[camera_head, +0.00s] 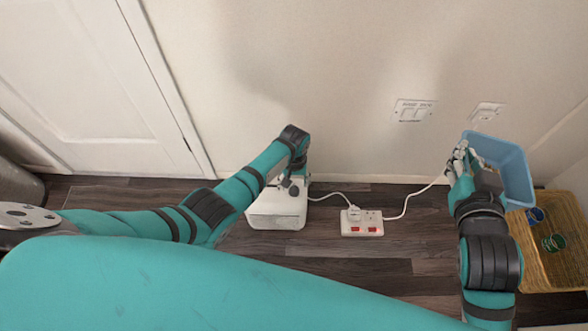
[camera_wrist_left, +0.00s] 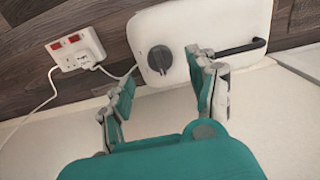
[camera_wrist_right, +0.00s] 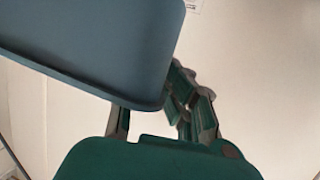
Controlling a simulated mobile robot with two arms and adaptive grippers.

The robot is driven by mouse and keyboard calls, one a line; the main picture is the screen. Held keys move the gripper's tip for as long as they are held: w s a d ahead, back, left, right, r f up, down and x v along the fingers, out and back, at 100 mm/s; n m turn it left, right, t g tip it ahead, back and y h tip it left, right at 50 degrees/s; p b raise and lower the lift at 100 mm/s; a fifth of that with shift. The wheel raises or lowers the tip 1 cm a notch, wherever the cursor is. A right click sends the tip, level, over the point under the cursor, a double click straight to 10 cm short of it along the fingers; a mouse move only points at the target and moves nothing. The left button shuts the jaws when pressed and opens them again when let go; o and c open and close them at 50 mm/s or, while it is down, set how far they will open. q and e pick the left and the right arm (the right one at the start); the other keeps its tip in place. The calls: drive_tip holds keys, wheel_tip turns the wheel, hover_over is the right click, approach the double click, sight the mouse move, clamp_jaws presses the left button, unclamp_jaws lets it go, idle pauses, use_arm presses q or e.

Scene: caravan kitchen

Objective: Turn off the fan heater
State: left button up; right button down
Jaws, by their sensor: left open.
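The white fan heater (camera_head: 277,208) stands on the floor by the wall. Its dark round knob (camera_wrist_left: 160,59) and black handle (camera_wrist_left: 240,48) show on its top in the left wrist view. My left gripper (camera_head: 293,180) is over the heater, fingers apart and empty. In the left wrist view the knob lies just beyond the gap between the left fingertips (camera_wrist_left: 163,82). My right gripper (camera_head: 462,158) is at the left edge of a blue bin (camera_head: 515,174). The bin hides part of its fingers in the right wrist view, so its grip is unclear.
A white power strip (camera_head: 361,223) with red switches lies on the floor right of the heater, with white cables (camera_head: 408,205) running from it. A wicker basket (camera_head: 553,268) holding cans stands at the right. Wall sockets (camera_head: 414,111) are above. Dark floor is clear in front.

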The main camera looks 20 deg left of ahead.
sight(294, 189)
use_arm(q)
wheel_tip(294, 189, up, 7)
idle(0.3)
drive_tip(key=shift+s, duration=0.1)
idle(0.4)
